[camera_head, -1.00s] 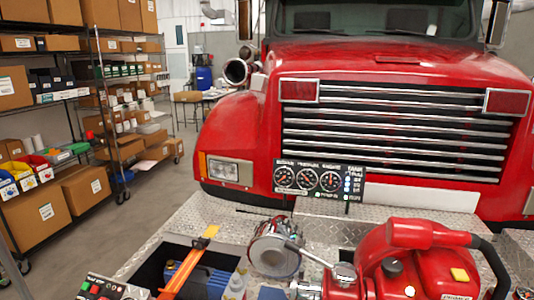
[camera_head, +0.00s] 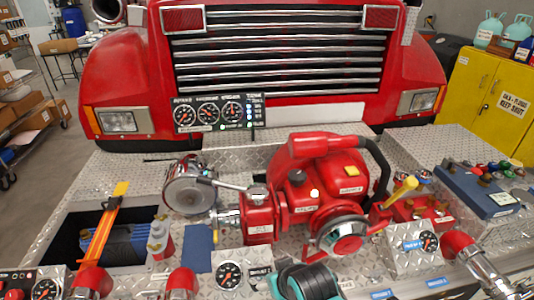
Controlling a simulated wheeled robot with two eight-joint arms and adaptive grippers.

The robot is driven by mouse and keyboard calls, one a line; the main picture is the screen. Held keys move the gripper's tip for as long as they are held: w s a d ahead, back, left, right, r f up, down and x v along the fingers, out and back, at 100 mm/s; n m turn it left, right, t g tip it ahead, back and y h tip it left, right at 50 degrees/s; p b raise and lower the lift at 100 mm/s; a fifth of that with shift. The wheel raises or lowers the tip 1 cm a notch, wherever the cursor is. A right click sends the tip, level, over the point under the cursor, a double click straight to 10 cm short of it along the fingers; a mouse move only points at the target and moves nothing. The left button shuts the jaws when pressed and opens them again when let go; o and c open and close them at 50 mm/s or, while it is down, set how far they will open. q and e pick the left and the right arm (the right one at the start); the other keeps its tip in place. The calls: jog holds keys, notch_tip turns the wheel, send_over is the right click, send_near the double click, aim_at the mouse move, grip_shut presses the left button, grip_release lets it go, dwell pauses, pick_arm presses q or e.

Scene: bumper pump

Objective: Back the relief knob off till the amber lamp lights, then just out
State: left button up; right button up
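The red pump (camera_head: 320,165) stands on the diamond-plate deck in front of the truck grille. A small round light-coloured dot (camera_head: 314,193) on its front may be the amber lamp; I cannot tell whether it is lit. A round red-centred fitting with a metal rim (camera_head: 347,244) is at the pump's front. I cannot tell which part is the relief knob. A grey box with a dial gauge (camera_head: 428,241) and a blue label sits to its right. A yellow-handled lever (camera_head: 402,188) rises beside the pump. Neither of my grippers is visible.
A gauge panel (camera_head: 219,114) with three dials stands behind the pump. A deck recess at left holds a blue item under an orange strap (camera_head: 102,235); a bottle (camera_head: 160,238) stands beside it. Coiled dark hose (camera_head: 307,282) is at the front. A blue case (camera_head: 478,190) is at right.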

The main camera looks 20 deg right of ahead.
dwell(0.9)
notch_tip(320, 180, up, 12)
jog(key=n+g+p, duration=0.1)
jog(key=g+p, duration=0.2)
jog(key=p, duration=1.2)
send_over(298, 175)
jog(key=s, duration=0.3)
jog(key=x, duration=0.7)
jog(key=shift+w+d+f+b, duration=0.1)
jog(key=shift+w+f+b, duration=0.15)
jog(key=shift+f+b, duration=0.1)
